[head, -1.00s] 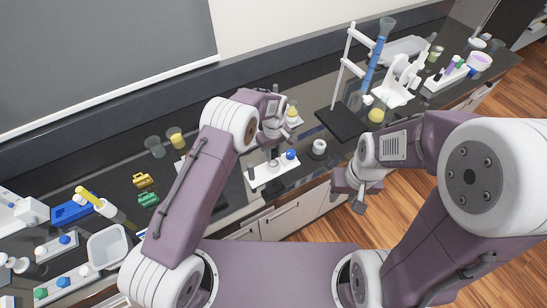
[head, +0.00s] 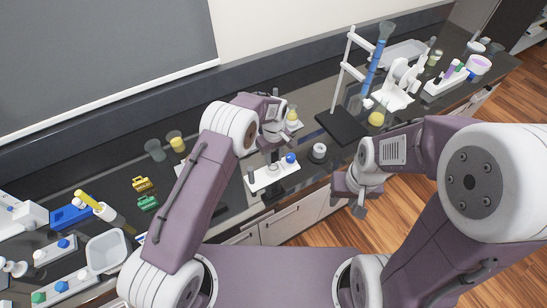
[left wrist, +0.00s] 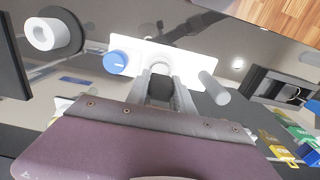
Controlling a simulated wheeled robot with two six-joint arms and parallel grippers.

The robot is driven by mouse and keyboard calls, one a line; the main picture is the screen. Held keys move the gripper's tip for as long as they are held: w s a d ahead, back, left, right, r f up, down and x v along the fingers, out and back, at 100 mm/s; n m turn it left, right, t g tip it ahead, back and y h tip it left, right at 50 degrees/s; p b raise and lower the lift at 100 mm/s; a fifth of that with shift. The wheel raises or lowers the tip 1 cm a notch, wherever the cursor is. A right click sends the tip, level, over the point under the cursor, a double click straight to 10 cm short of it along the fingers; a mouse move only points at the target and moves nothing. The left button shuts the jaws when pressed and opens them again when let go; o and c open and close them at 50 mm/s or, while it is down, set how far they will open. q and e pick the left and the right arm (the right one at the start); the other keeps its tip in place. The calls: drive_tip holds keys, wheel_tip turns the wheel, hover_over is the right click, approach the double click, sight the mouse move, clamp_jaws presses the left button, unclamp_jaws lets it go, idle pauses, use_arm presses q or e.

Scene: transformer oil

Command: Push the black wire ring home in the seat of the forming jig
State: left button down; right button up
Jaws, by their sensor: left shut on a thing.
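A white plate (head: 275,177) that looks like the forming jig lies near the bench's front edge. It carries a blue knob (head: 291,158) and a grey post (head: 251,174), and also shows in the left wrist view (left wrist: 190,62). My left gripper (head: 272,154) points down over the plate's middle. Its fingers (left wrist: 160,92) are shut on a dark piece (left wrist: 160,86), with a pale rounded edge just beyond it. I cannot tell whether that piece is the black wire ring; the fingers hide the seat. My right gripper (head: 356,203) looks open and empty, off the bench's front edge.
A white hollow cylinder on a dark round base (head: 319,151) stands right of the plate. Behind it are a black stand base (head: 342,126) and a yellow-filled beaker (head: 376,119). Yellow (head: 142,183) and green (head: 148,202) pieces lie left of my left arm.

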use_arm(q)
drive_tip(key=shift+f+b, duration=0.9)
drive_tip(key=shift+f, duration=0.25)
drive_tip(key=c, duration=1)
unclamp_jaws()
wheel_tip(320, 180, up, 8)
drive_tip(key=b, duration=0.2)
drive_tip(key=shift+r+b, duration=0.2)
drive_tip(key=shift+b, duration=0.1)
drive_tip(key=shift+r, duration=0.4)
